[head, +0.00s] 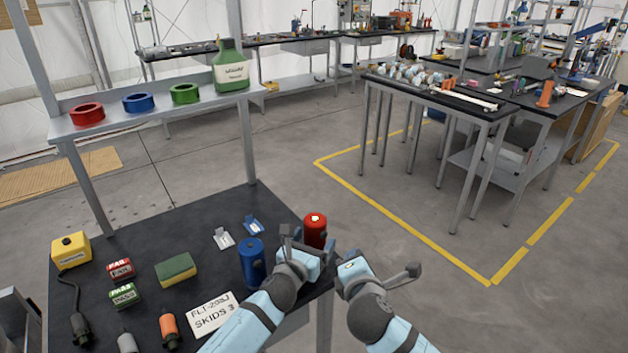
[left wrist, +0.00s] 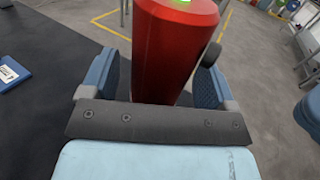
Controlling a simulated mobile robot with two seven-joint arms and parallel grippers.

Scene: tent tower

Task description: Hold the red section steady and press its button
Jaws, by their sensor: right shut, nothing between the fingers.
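The red section (head: 315,232) is an upright red cylinder near the right edge of the black table, with a pale green button (head: 315,218) on top. It fills the middle of the left wrist view (left wrist: 172,55). My left gripper (head: 306,252) is open around it, with one finger on each side. In the left wrist view, a gap shows between the left finger and the cylinder; contact on the right is unclear. My right gripper (head: 352,264) is shut and empty, to the right of the red section and lower in the picture, apart from the button.
A blue cylinder (head: 251,262) stands just left of my left gripper. A sponge (head: 176,268), a label card (head: 212,312), a yellow box (head: 70,250) and several tools lie farther left. A shelf with coloured rings (head: 139,102) rises behind.

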